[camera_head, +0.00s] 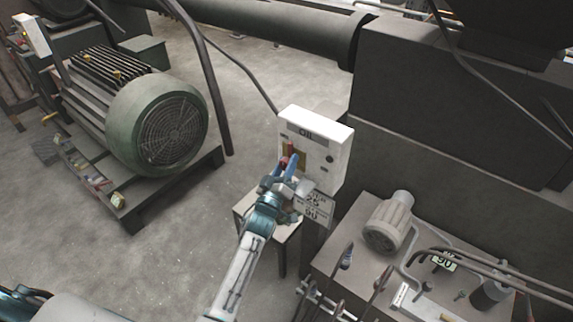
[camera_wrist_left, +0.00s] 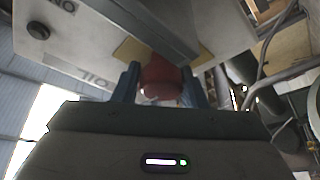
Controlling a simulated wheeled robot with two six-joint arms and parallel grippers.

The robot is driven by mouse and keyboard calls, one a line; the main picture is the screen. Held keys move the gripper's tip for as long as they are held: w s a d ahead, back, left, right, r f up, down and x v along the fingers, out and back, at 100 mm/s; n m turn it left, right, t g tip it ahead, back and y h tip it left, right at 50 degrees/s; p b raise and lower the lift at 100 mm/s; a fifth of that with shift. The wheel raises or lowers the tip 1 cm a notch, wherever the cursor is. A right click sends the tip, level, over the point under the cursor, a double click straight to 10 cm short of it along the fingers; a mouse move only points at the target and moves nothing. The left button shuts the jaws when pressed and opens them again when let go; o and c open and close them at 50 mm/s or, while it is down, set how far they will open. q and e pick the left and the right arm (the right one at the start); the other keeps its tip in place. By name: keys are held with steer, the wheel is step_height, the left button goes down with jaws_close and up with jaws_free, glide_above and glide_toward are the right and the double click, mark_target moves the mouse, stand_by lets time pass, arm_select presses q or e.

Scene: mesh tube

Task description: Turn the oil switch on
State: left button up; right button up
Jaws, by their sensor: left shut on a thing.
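A white switch box (camera_head: 320,140) with the label "OIL" stands in the middle of the head view. It has a yellowish plate and a red switch knob (camera_head: 287,160) on its front. My left gripper (camera_head: 289,168) is at the box front, its blue fingers around the knob. In the left wrist view the red knob (camera_wrist_left: 160,80) sits between the two fingers (camera_wrist_left: 160,88), which are shut on it. The yellowish plate (camera_wrist_left: 130,50) shows behind the knob. The fingers partly hide the knob in the head view. My right gripper does not show.
A green motor (camera_head: 165,125) stands on a dark frame at the left. A small table (camera_head: 262,215) is below the box. A pump unit (camera_head: 390,222) with pipes is at the lower right. Large dark machinery (camera_head: 430,110) fills the right. Open floor lies at the left front.

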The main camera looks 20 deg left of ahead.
arm_select(q)
steer(key=shift+m+h, duration=0.4)
steer(key=shift+m, duration=0.7)
steer(key=shift+c, duration=0.4)
steer(key=m+h+p, duration=0.1)
steer(key=m, duration=0.1)
steer(key=shift+a+m+h, duration=0.1)
steer(key=shift+m+h, duration=0.2)
steer(key=shift+m, duration=0.1)
steer(key=m+h, duration=0.2)
steer(key=m, duration=0.2)
steer(key=m+h, duration=0.2)
steer(key=m, duration=0.2)
steer(key=shift+w+r+g+p, duration=0.1)
steer(key=shift+r+g+p, duration=0.05)
steer(key=shift+g+p, duration=0.15)
steer(key=m+g+h, duration=0.1)
steer(key=m, duration=0.2)
steer(key=m+g+h, duration=0.1)
steer(key=m+h, duration=0.1)
steer(key=m, duration=0.1)
steer(key=shift+m+p, duration=0.3)
steer(key=shift+p, duration=0.1)
steer(key=shift+m+g+h+p, duration=0.45)
steer(key=shift+m+g, duration=0.55)
steer(key=shift+m, duration=2)
